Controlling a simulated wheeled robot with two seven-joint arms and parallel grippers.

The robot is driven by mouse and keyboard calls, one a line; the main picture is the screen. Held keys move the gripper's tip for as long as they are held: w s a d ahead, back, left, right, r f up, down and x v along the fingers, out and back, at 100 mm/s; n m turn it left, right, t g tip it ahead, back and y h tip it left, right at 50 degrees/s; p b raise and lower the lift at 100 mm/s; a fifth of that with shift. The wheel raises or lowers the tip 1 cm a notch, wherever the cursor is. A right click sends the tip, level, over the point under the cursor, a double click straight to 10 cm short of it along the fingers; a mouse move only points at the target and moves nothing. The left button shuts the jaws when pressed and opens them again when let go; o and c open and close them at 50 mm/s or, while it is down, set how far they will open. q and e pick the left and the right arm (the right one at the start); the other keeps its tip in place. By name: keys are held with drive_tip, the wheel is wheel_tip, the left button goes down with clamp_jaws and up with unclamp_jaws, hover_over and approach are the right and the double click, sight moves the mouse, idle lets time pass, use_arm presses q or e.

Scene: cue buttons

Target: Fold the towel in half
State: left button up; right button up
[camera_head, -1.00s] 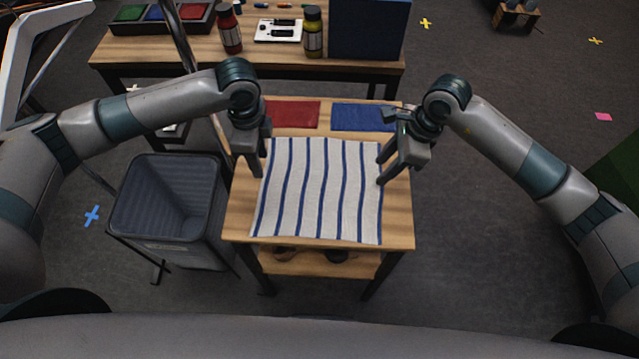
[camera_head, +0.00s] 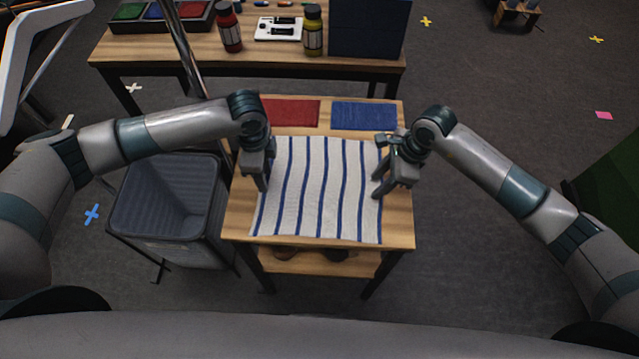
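The towel (camera_head: 320,190) is white with blue stripes and lies flat and spread out on the small wooden table (camera_head: 400,222). My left gripper (camera_head: 256,186) is at the towel's left edge, above its middle. My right gripper (camera_head: 379,193) is at the towel's right edge, at about the same height in the picture. The fingers of both grippers look apart, with nothing seen held between them. I cannot tell whether the fingertips touch the towel.
A red mat (camera_head: 291,113) and a blue mat (camera_head: 363,116) lie behind the towel. A grey bin (camera_head: 166,200) stands left of the table. A longer table (camera_head: 270,42) behind holds bottles, a tray and a dark blue panel (camera_head: 369,28).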

use_arm(q)
drive_tip(key=shift+f, duration=0.15)
use_arm(e)
drive_tip(key=shift+f, duration=0.15)
idle(0.5)
use_arm(q)
clamp_jaws()
use_arm(e)
clamp_jaws()
use_arm(q)
drive_tip(key=shift+r, duration=0.2)
use_arm(e)
drive_tip(key=shift+r, duration=0.2)
